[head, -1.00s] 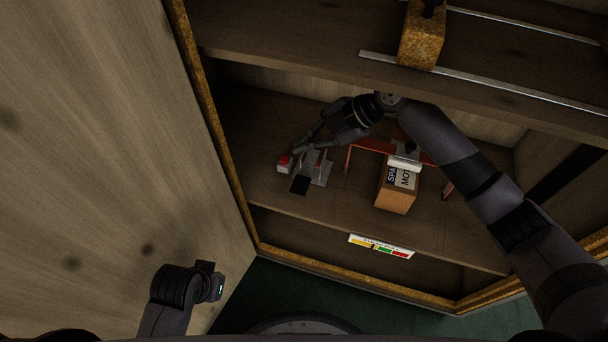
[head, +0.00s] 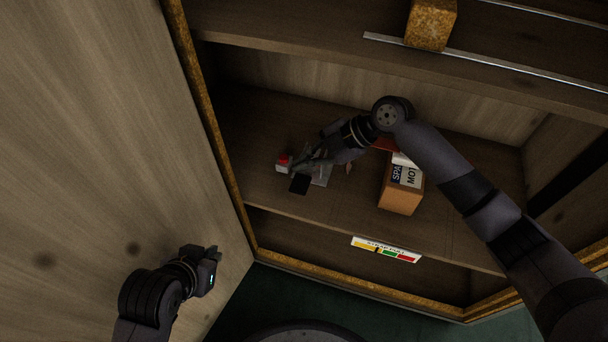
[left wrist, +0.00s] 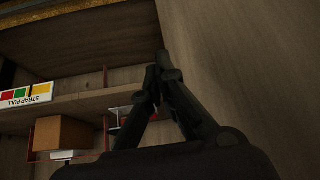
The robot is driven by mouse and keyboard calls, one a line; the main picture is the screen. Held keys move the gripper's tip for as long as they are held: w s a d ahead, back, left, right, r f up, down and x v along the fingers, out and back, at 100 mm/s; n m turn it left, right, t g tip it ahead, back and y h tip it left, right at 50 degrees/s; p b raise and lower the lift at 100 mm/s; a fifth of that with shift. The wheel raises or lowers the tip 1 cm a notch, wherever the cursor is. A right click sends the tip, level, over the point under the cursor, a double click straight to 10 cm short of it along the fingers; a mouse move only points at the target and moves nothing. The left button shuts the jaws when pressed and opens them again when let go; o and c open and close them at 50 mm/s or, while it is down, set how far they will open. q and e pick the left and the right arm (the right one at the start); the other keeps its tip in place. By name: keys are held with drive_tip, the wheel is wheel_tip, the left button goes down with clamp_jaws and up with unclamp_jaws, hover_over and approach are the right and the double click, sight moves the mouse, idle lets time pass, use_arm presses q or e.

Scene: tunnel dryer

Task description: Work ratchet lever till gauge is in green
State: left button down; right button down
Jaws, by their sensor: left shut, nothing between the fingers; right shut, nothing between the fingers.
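The gauge (head: 386,249) is a white strip on the shelf front with yellow, green and red bands. Its dark pointer is near the yellow-green border. It also shows upside down in the left wrist view (left wrist: 27,93), lettered STRAP PULL. The ratchet (head: 320,172) is a grey metal piece on the shelf with a red-topped end (head: 284,160). My right gripper (head: 297,166) is shut over it, partly hiding the lever; contact cannot be told. My left gripper (head: 217,256) is shut and empty, away from the ratchet, before the left panel; it also shows in its wrist view (left wrist: 157,72).
An orange-brown box (head: 401,197) with printed labels stands right of the ratchet, a red strap (head: 384,144) behind it. An upper shelf (head: 300,45) with a rusty block (head: 431,25) hangs above. The wooden panel (head: 90,120) bounds the left.

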use_arm(q)
drive_tip(key=shift+w+d+r+t, duration=0.25)
drive_tip(key=shift+w+t, duration=0.1)
drive_tip(key=shift+w, duration=0.2)
drive_tip(key=shift+w+d+r+t, duration=0.1)
drive_tip(key=shift+w+r+t, duration=0.1)
drive_tip(key=shift+w+t, duration=0.25)
use_arm(e)
drive_tip(key=shift+f, duration=0.4)
use_arm(q)
drive_tip(key=shift+w, duration=0.15)
use_arm(e)
drive_tip(key=shift+f, duration=0.1)
drive_tip(key=shift+f+b, duration=0.3)
drive_tip(key=shift+b, duration=0.15)
use_arm(q)
drive_tip(key=w+r, duration=0.1)
drive_tip(key=w+t, duration=0.1)
drive_tip(key=shift+w+d+r+h, duration=0.3)
drive_tip(key=shift+d+r, duration=0.1)
drive_tip(key=shift+s+f, duration=0.1)
use_arm(e)
drive_tip(key=shift+f, duration=0.1)
use_arm(q)
drive_tip(key=shift+w+d+r+t, duration=0.15)
drive_tip(key=shift+w+r+t, duration=0.05)
drive_tip(key=shift+r+t, duration=0.1)
idle(0.5)
